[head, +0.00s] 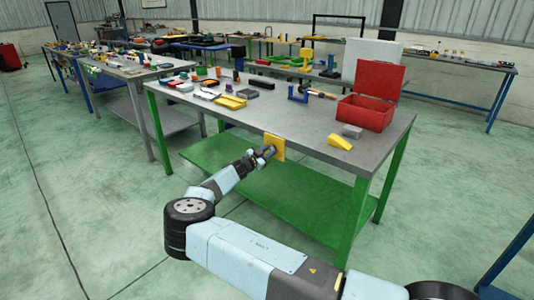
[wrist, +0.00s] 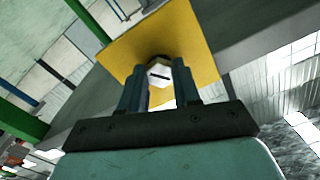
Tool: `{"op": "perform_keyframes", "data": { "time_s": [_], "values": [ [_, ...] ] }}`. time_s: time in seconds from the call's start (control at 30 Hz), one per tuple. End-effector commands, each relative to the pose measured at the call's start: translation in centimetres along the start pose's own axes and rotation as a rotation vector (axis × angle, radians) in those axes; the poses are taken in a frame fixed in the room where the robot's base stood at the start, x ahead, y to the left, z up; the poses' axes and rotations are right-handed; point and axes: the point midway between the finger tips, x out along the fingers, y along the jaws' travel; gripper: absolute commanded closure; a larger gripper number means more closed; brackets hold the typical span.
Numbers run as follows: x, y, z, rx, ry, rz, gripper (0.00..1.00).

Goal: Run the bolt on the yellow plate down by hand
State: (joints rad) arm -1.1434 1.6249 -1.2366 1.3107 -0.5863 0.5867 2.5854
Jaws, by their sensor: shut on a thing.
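The yellow plate (head: 275,146) stands upright at the front edge of the grey table in the head view. It fills the upper middle of the wrist view (wrist: 198,45), tilted in the picture. The bolt (wrist: 158,74) shows in the wrist view as a pale head with a dark slot, in front of the plate. My gripper (head: 267,152) reaches the plate from the left in the head view. In the wrist view its two fingers (wrist: 160,88) are on either side of the bolt head, shut on it. The bolt's shank is hidden, so I cannot tell how far in it sits.
A green shelf (head: 270,190) lies below. Floor to the left is clear.

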Motion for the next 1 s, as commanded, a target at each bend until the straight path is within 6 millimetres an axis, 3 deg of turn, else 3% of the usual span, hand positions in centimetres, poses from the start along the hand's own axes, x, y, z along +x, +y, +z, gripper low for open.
{"op": "perform_keyframes", "data": {
  "time_s": [0.3,0.87,0.9,1.0],
  "values": [
    [-0.27,-0.1,0.24,0.122,-0.003,-0.003,0.99],
    [-0.25,-0.07,0.21,0.147,-0.002,-0.001,0.99],
    [-0.25,-0.08,0.19,0.147,-0.002,-0.001,0.65],
    [-0.19,-0.07,0.13,0.147,-0.001,-0.001,0.55]
  ]
}}
